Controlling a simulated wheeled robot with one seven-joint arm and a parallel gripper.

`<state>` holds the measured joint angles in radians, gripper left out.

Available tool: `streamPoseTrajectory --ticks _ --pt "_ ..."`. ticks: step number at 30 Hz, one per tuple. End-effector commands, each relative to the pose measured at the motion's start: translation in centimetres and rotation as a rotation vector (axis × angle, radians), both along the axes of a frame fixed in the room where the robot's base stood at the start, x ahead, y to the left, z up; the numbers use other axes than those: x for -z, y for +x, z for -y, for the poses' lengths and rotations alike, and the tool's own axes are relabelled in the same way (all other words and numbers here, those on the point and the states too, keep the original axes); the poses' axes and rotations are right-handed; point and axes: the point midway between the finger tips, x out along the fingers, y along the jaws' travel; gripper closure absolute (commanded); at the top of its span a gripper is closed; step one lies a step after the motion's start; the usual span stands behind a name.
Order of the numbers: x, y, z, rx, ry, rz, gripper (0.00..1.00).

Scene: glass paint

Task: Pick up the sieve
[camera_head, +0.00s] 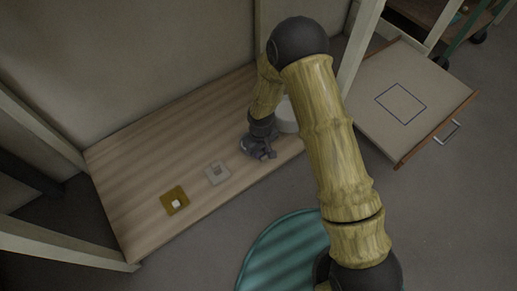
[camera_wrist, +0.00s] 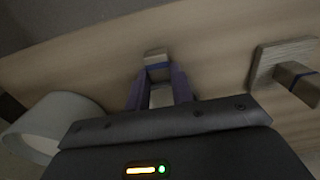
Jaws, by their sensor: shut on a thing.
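My gripper (camera_head: 262,152) is low over the wooden board at its right part. In the wrist view its purple fingers (camera_wrist: 160,88) are closed on a small pale block with a blue band (camera_wrist: 157,58). Most of that block is hidden between the fingers and behind the gripper body, so I cannot tell for certain that it is the sieve, or whether it touches the board. A white round, ring-like vessel (camera_head: 287,116) stands just behind the gripper, partly hidden by my arm. It also shows at the lower left of the wrist view (camera_wrist: 42,128).
A pale square plate with a grey knob (camera_head: 217,172) lies left of the gripper; a golden square with a white block (camera_head: 174,200) lies farther left. An open drawer (camera_head: 385,125) with a blue square outline is at right. The left part of the board (camera_head: 120,175) is bare.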

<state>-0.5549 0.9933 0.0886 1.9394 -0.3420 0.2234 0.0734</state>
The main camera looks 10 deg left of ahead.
Motion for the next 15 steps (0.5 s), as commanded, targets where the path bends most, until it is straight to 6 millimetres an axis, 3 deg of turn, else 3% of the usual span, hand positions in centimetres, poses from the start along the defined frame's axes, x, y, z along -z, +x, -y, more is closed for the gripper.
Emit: streamPoseTrajectory --ticks 15 --pt "-8.3 0.0 0.0 0.000 0.001 0.001 1.00"
